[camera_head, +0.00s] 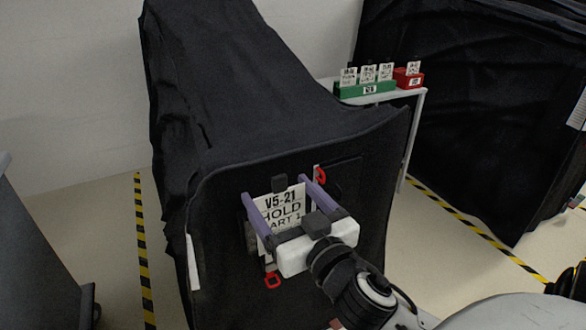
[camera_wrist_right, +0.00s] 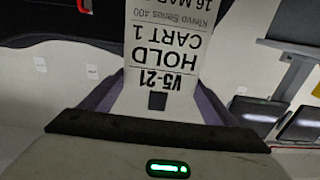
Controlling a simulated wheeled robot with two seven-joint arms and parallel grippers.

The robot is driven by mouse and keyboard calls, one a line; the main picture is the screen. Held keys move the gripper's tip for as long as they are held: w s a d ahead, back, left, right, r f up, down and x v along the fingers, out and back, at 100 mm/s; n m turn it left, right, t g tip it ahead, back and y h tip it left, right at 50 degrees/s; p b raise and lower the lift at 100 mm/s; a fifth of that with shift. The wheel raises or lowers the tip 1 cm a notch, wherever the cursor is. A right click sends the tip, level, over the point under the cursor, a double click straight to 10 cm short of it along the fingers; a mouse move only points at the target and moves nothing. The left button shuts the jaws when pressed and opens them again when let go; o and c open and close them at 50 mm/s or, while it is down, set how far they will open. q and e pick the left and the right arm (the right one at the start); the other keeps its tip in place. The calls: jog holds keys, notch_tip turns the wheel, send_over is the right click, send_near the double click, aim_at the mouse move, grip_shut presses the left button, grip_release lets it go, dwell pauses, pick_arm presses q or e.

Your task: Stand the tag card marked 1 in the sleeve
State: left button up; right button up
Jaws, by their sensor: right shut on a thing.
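The white tag card (camera_head: 280,212) reads "V5-21 HOLD CART 1" and is in front of the black covered cart's near face. My right gripper (camera_head: 276,188) is shut on it, with a purple finger at each side edge. In the right wrist view the card (camera_wrist_right: 165,50) shows upside down between the fingers, with a dark square near its "V5-21" edge. The sleeve cannot be made out clearly; the card and gripper cover part of the cart face. I cannot tell whether the card touches the cart. My left gripper is not in view.
The black cover (camera_head: 235,90) drapes the cart. Red loops show beside the card (camera_head: 320,175) and below it (camera_head: 272,280). A green holder (camera_head: 350,92) and a red holder (camera_head: 414,82) with cards stand on a side table (camera_head: 413,93). Another covered cart (camera_head: 480,110) is at right.

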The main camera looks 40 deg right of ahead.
jog(key=w+d+r, duration=0.2)
jog(key=d+r, duration=0.1)
jog(key=r, duration=0.1)
jog(key=shift+m+h, duration=0.3)
jog(key=w+f+b, duration=0.1)
jog(key=w, duration=0.2)
jog(key=w+d+f+b, duration=0.1)
jog(key=w+f+b, duration=0.1)
jog(key=w, duration=0.1)
jog(key=w+d+f+b, duration=0.1)
jog(key=w+f+b, duration=0.1)
jog(key=w, duration=0.1)
jog(key=shift+w+d+f, duration=0.2)
jog(key=shift+w, duration=0.15)
jog(key=shift+f+b, duration=0.6)
jog(key=shift+f, duration=0.25)
jog(key=shift+f+b, duration=0.45)
jog(key=shift+f, duration=0.1)
jog(key=shift+f+b, duration=0.7)
jog(key=shift+f, duration=0.2)
jog(key=shift+f+b, duration=0.65)
jog(key=shift+f, duration=0.2)
jog(key=shift+f+b, duration=0.35)
jog(key=shift+f, duration=0.1)
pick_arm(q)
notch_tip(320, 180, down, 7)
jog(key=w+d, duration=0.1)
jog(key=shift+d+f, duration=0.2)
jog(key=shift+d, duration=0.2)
